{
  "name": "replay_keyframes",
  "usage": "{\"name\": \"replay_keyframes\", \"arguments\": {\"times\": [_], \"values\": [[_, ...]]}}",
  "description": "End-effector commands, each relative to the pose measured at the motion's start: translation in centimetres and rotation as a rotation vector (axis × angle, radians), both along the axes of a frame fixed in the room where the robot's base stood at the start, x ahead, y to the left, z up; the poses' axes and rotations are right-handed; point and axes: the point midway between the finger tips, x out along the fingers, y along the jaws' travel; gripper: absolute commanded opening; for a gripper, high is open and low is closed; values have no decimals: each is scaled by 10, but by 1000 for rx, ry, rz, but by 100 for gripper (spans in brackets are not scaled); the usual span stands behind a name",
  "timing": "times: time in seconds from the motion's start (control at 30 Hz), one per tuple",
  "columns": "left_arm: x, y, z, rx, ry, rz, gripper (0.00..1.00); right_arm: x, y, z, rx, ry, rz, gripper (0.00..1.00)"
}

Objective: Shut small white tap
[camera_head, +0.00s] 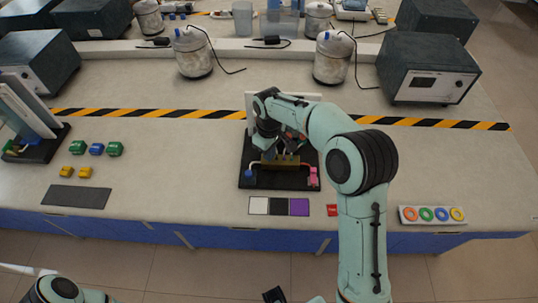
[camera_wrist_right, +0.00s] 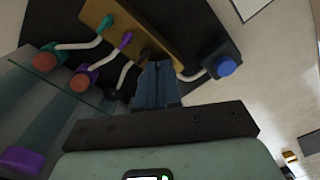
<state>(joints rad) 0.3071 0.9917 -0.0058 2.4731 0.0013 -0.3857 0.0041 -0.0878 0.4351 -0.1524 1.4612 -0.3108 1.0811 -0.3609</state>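A tap stand with a black base (camera_head: 250,183) sits on the bench under my right arm. It carries a brass-coloured block (camera_head: 280,161), which also shows in the wrist view (camera_wrist_right: 150,38), with a teal tap (camera_wrist_right: 104,23) and a purple tap (camera_wrist_right: 126,39) and white tubes. I cannot make out the small white tap; my fingers may cover it. My right gripper (camera_wrist_right: 158,68) has its two fingers close together at the block's edge; nothing shows between them. In the head view my right gripper (camera_head: 267,150) is over the stand, partly hidden.
A blue-ended fitting (camera_wrist_right: 226,66) is right of my fingers, and red-ended fittings (camera_wrist_right: 45,61) are at left. A ring tray (camera_head: 432,215) is at the bench's front right. Grey instruments (camera_head: 428,68) and lidded pots (camera_head: 333,60) stand behind.

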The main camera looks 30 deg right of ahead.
Motion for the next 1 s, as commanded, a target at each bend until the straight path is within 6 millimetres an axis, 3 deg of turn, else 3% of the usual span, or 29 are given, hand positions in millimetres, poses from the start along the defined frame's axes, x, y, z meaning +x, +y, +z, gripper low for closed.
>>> {"name": "replay_keyframes", "arguments": {"times": [0.23,0.6,1.0], "values": [[0,0,1,0,0,0,0,0,1,0,1,1,-52,0],[5,0,11,0,-6,0,0,0,1,0,0,1,-569,0],[5,0,12,0,-6,0,0,0,0,0,0,0,-633,0]]}}
